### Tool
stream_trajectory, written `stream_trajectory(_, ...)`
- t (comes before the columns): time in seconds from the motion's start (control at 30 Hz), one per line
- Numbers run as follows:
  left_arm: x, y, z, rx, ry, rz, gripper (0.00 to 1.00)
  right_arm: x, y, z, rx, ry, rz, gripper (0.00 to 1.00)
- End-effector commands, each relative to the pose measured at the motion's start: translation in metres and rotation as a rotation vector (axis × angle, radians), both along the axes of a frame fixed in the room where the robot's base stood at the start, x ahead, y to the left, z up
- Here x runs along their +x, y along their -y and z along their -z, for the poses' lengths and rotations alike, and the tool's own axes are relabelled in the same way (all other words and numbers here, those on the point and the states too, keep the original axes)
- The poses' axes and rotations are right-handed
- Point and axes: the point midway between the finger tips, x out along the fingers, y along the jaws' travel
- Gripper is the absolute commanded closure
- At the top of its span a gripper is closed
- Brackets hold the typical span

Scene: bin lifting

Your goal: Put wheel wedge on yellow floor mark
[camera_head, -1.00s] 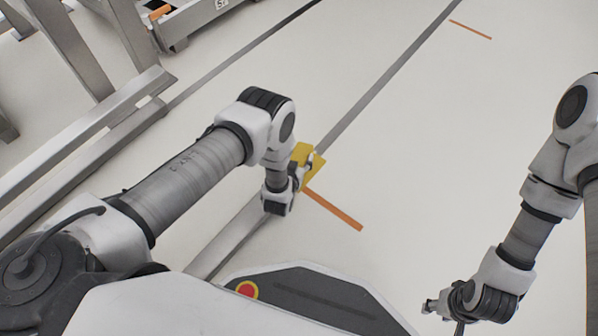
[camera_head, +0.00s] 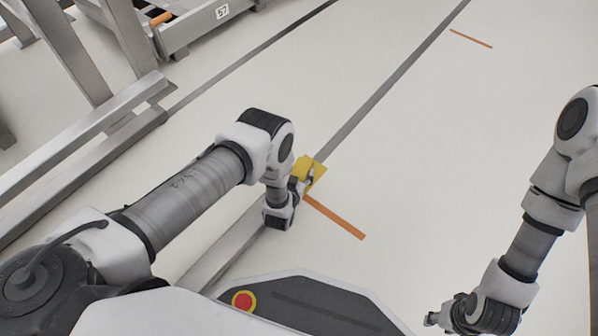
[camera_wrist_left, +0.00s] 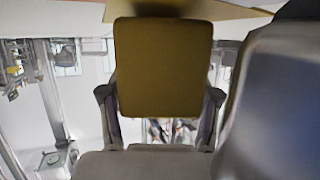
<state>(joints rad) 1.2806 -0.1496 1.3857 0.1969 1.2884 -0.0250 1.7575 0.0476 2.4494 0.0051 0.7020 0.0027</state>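The yellow wheel wedge (camera_head: 312,166) is near the centre of the head view, at the fingertips of my left gripper (camera_head: 301,184). In the left wrist view the wedge (camera_wrist_left: 163,68) fills the space between the two fingers, which touch its sides, so my left gripper is shut on it. A thin tan edge shows behind it at the top; I cannot tell whether it is part of the wedge. No separate yellow floor mark can be made out. My right gripper (camera_head: 431,319) is low at the right, away from the wedge; its finger opening is too small to tell.
An orange floor strip (camera_head: 335,217) runs down right from beside the wedge. A long grey floor line (camera_head: 385,88) passes the wedge. Metal frames (camera_head: 85,150) stand at the left.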

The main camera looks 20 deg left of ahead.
Motion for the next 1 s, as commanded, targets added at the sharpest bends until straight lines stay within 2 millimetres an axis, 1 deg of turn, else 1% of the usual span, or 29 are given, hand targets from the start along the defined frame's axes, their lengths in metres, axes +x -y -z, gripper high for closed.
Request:
stream_trajectory(0.03, 0.0, -0.002, 0.005, 0.0, 0.002, -0.003, 0.19, 0.0, 0.0, 0.003, 0.0, 0.0, 0.0, 0.6)
stream_trajectory(0.07, 0.0, -0.002, 0.005, -0.001, 0.002, -0.004, 0.09, 0.0, 0.0, 0.004, 0.0, 0.0, 0.0, 0.6)
stream_trajectory(0.37, 0.0, -0.002, 0.007, 0.0, 0.003, -0.004, 0.09, 0.0, 0.0, 0.005, 0.0, 0.0, 0.0, 0.6)
stream_trajectory(0.47, 0.0, -0.002, 0.0, 0.0, 0.003, -0.004, 0.09, 0.0, 0.0, -0.001, 0.0, 0.0, 0.0, 0.6)
stream_trajectory(0.53, 0.0, -0.002, -0.012, 0.0, 0.004, -0.004, 0.09, -0.001, 0.0, -0.011, 0.0, -0.002, -0.002, 0.6)
stream_trajectory(0.57, -0.005, -0.002, -0.013, 0.001, 0.0, -0.004, 0.09, -0.001, 0.0, -0.014, 0.0, -0.002, -0.002, 0.6)
stream_trajectory(0.67, -0.028, 0.0, -0.025, 0.001, -0.003, -0.003, 0.09, -0.002, -0.001, -0.03, 0.001, -0.004, -0.005, 0.6)
stream_trajectory(0.8, -0.065, 0.002, -0.041, 0.001, -0.003, -0.002, 0.09, -0.003, -0.001, -0.053, 0.001, -0.007, -0.01, 0.6)
stream_trajectory(0.9, -0.087, 0.003, -0.049, -0.001, -0.002, -0.001, 0.09, -0.004, -0.001, -0.064, 0.001, -0.009, -0.012, 0.6)
stream_trajectory(1.0, -0.103, 0.004, -0.053, -0.001, -0.001, -0.001, 0.09, -0.004, -0.001, -0.07, 0.002, -0.01, -0.014, 0.6)
